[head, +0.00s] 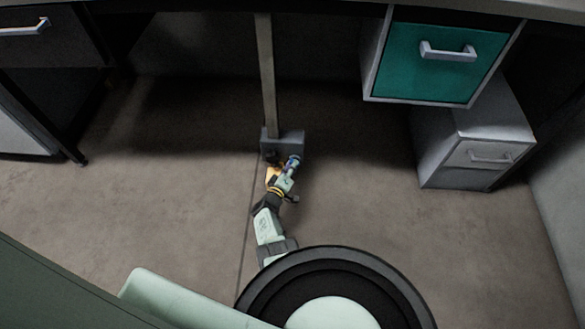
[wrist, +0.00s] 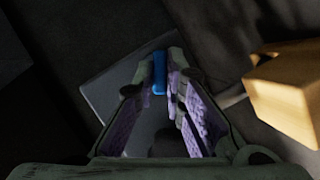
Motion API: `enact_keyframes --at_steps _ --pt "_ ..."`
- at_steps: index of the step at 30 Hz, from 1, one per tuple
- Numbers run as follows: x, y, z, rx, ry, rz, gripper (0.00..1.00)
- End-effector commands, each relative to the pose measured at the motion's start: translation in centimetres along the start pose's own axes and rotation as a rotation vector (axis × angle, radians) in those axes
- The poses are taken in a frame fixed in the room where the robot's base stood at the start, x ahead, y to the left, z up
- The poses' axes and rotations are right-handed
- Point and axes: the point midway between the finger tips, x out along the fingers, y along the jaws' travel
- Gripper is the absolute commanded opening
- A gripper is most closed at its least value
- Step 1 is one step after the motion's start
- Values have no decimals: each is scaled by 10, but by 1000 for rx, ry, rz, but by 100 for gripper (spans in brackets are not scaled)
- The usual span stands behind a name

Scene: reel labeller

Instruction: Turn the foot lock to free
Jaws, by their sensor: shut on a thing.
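A grey box (head: 290,143) stands on the floor at the foot of a pale post. It shows as a tilted grey face (wrist: 105,98) in the wrist view. A small blue piece (wrist: 159,76), which looks like the foot lock's handle, sits between my fingertips. My gripper (wrist: 160,82) is shut on this blue piece, with its purple pads on either side. In the head view my gripper (head: 291,163) reaches the front of the box. My fingers hide much of the lock, and I cannot read its setting.
A yellow block (wrist: 292,95) with a thin grey rod is close right of my fingers; it also shows in the head view (head: 272,173). The post (head: 267,75) rises behind. A teal drawer (head: 440,62) and a grey cabinet (head: 480,150) stand right. Floor at left is clear.

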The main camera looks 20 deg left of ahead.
Motion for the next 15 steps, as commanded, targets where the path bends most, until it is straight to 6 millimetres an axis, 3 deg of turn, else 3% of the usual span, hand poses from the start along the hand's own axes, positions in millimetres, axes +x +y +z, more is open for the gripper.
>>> enact_keyframes --at_steps 15 --pt "1 -6 2 -370 -1 154 0"
